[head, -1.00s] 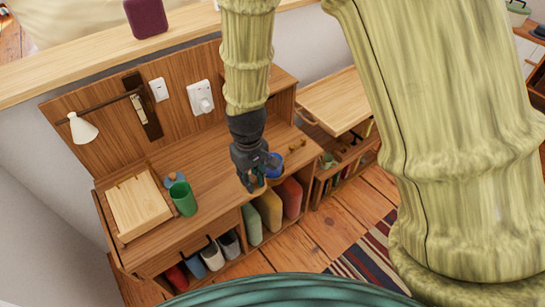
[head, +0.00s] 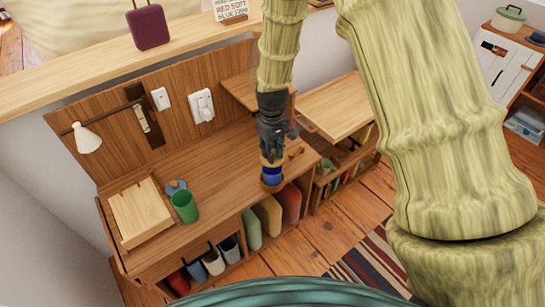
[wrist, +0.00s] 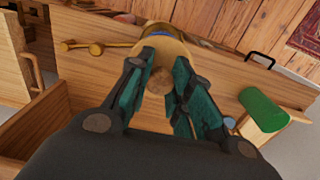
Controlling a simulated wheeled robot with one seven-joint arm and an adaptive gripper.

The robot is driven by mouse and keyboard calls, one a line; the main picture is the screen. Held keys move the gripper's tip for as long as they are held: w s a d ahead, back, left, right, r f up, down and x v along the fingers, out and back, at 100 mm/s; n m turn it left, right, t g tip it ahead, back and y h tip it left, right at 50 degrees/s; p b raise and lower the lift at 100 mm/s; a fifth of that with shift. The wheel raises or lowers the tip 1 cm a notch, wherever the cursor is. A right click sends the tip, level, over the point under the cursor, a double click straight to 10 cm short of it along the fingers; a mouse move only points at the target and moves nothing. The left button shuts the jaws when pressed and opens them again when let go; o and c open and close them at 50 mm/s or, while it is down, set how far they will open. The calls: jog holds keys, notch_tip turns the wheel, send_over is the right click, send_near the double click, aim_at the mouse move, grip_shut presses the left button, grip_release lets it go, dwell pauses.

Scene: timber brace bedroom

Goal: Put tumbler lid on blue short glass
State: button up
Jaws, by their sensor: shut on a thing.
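The blue short glass (head: 271,173) stands near the front edge of the wooden desk, left of the shelf unit's right end. My gripper (head: 271,152) is directly above it, pointing down. In the wrist view my gripper (wrist: 160,85) is shut on the knob of the round tan tumbler lid (wrist: 161,55). The lid covers most of the glass, and a blue strip of the glass (wrist: 172,28) shows past its far edge. I cannot tell whether the lid touches the rim.
A green cup (head: 185,206) stands left on the desk, beside a wooden box (head: 141,212). A small brass-coloured object (wrist: 90,47) lies near the glass. A lamp (head: 88,138) is fixed to the back panel. The desk between cup and glass is clear.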

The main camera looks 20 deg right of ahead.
jog(key=shift+f+p, duration=0.45)
jog(key=shift+f, duration=1.3)
jog(key=shift+f, duration=0.65)
jog(key=o, duration=0.9)
jog(key=shift+o, duration=0.2)
notch_tip(320, 180, up, 13)
jog(key=shift+r+b, duration=0.15)
jog(key=shift+b, duration=0.9)
jog(key=s+d+f+m, duration=0.1)
jog(key=s+f+m, duration=0.1)
jog(key=s+f, duration=1.05)
jog(key=s+d+f+m, duration=0.1)
jog(key=s+d+f, duration=0.1)
jog(key=s+f, duration=1.05)
jog(key=s+f+m, duration=0.1)
jog(key=s+f, duration=0.5)
jog(key=s, duration=0.5)
jog(key=shift+s+d+f, duration=0.2)
jog(key=shift+f, duration=0.2)
